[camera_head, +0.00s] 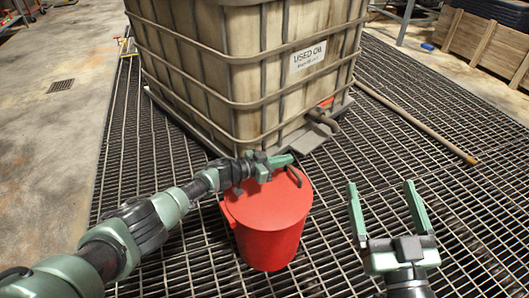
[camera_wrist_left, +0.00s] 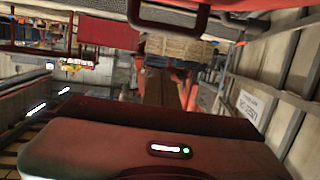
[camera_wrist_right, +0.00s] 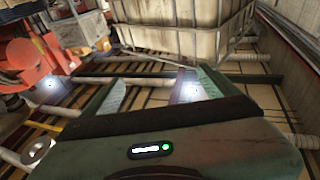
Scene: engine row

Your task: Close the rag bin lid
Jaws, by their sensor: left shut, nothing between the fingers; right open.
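The red rag bin (camera_head: 268,248) stands upright on the floor grating in the head view. Its round red lid (camera_head: 270,205) lies over the top and looks down on the rim, though the far edge is partly hidden by my left gripper. A dark curved handle (camera_head: 294,178) shows at the lid's right side. My left gripper (camera_head: 285,160) is shut and empty at the lid's far edge, just above or touching it; I cannot tell which. My right gripper (camera_head: 382,184) is open and empty, to the right of the bin and apart from it.
A large caged tank (camera_head: 225,75) labelled used oil stands right behind the bin. A pipe or hose (camera_head: 415,122) lies on the grating to the right. A wooden crate (camera_head: 485,45) is at the far right.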

